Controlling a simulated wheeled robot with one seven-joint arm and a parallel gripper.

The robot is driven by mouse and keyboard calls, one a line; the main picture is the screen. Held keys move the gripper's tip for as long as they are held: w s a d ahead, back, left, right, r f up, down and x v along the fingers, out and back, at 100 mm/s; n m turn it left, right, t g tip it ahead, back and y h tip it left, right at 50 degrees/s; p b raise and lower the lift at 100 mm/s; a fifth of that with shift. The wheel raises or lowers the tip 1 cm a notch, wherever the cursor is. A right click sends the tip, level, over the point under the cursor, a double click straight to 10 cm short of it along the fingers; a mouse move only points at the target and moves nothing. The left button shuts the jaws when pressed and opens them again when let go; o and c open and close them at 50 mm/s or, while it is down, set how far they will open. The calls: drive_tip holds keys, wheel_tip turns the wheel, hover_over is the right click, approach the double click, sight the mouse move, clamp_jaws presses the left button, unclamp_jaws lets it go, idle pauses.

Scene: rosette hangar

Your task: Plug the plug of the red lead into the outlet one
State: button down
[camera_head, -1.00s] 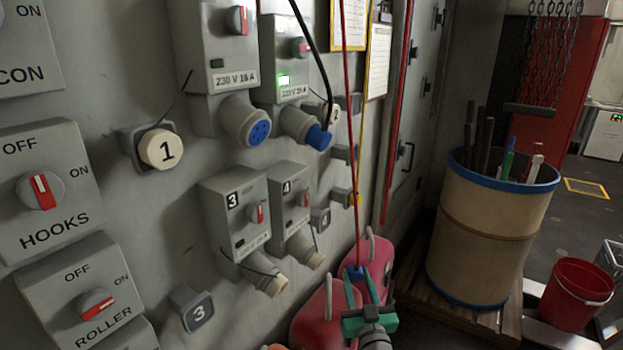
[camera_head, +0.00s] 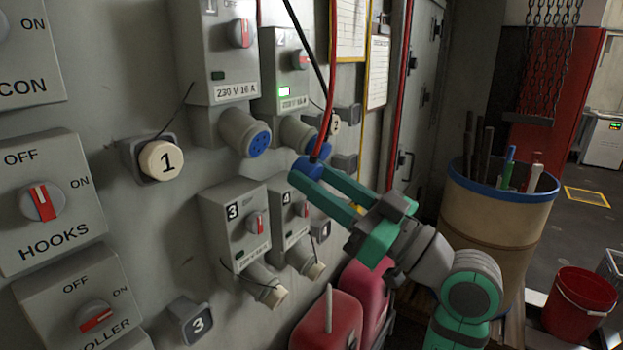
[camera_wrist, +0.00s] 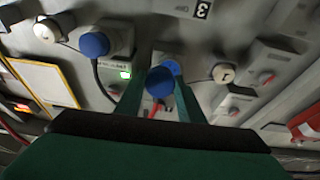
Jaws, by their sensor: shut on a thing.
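My gripper (camera_head: 304,174) is shut on the blue plug (camera_head: 308,168) of the red lead (camera_head: 326,130). It holds the plug in the air, to the right of and a little below the blue socket (camera_head: 257,143) of outlet one (camera_head: 217,65), apart from it in the head view. In the wrist view the plug (camera_wrist: 158,83) sits between the fingertips and partly hides the blue socket (camera_wrist: 170,65) behind it. Outlet one's socket is uncovered. Its round cap marked 1 (camera_head: 161,160) is on the wall to the left.
Outlet two (camera_head: 283,75), with a lit green lamp, holds a black lead (camera_head: 311,45). Capped outlets three (camera_head: 236,222) and four (camera_head: 288,210) are below. Red canisters (camera_head: 330,318) and a drum (camera_head: 498,215) stand at the lower right. Switch boxes (camera_head: 43,200) line the left.

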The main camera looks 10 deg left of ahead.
drive_tip(key=a+r, duration=0.2)
drive_tip(key=a, duration=0.3)
drive_tip(key=shift+a+r+g, duration=0.3)
drive_tip(key=shift+r, duration=0.1)
drive_tip(key=shift+w+a+r, duration=0.15)
drive_tip(key=shift+a, duration=0.25)
idle(1.5)
drive_tip(key=c, duration=1.1)
unclamp_jaws()
drive_tip(key=shift+d, duration=0.1)
